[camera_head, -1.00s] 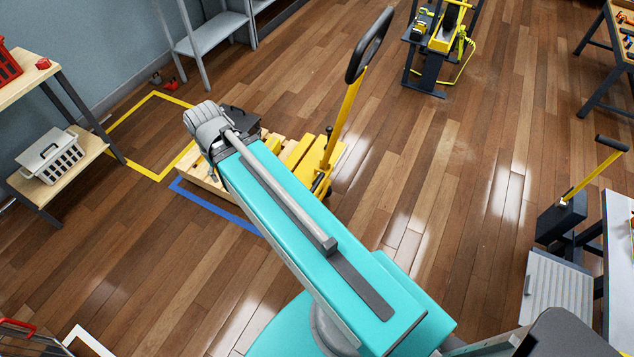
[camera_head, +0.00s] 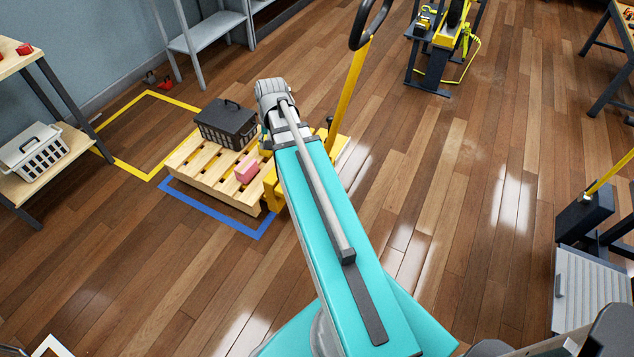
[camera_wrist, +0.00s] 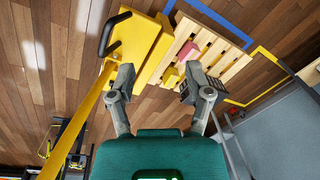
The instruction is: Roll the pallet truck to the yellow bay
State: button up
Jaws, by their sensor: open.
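The yellow pallet truck stands on the wood floor. Its yellow tiller (camera_head: 350,95) rises to a dark loop handle (camera_head: 369,25) in the head view, and its yellow body (camera_wrist: 143,38) shows in the wrist view. A wooden pallet (camera_head: 205,182) is at the truck's fork end, carrying a dark lidded crate (camera_head: 228,124) and a pink block (camera_head: 247,171). The yellow bay outline (camera_head: 125,103) lies left of the pallet. My gripper (camera_wrist: 157,78) is open and empty, apart from the loop handle (camera_wrist: 108,36); in the head view my arm hides its fingers and part of the truck.
A blue floor outline (camera_head: 218,219) borders the pallet's near side. Shelving with a white basket (camera_head: 35,150) stands at left, and a grey rack (camera_head: 205,33) behind. A black-and-yellow machine (camera_head: 440,45) stands at the back. A grey cabinet (camera_head: 588,290) is at right. The middle floor is clear.

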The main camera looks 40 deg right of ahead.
jog(key=s+d+f+m+b, duration=0.1)
jog(key=d+f+m+b, duration=0.2)
jog(key=d+f+b, duration=0.3)
jog(key=s+d+f+m+t+b, duration=0.1)
jog(key=d+f+m+b, duration=0.2)
jog(key=d+f+b, duration=0.4)
jog(key=d+f, duration=0.1)
jog(key=d, duration=0.5)
jog(key=shift+f, duration=0.25)
jog(key=shift+f+b, duration=0.1)
jog(key=shift+b, duration=0.2)
jog(key=f+b, duration=0.4)
jog(key=w+f+b, duration=0.1)
jog(key=f+b, duration=0.3)
jog(key=f, duration=0.1)
jog(key=w+f+b, duration=0.1)
jog(key=f+b, duration=0.3)
jog(key=b, duration=0.1)
jog(key=shift+w+a+f, duration=0.15)
jog(key=shift+w+a, duration=0.05)
jog(key=shift+a, duration=0.2)
grip_shut()
jog(key=shift+a, duration=0.15)
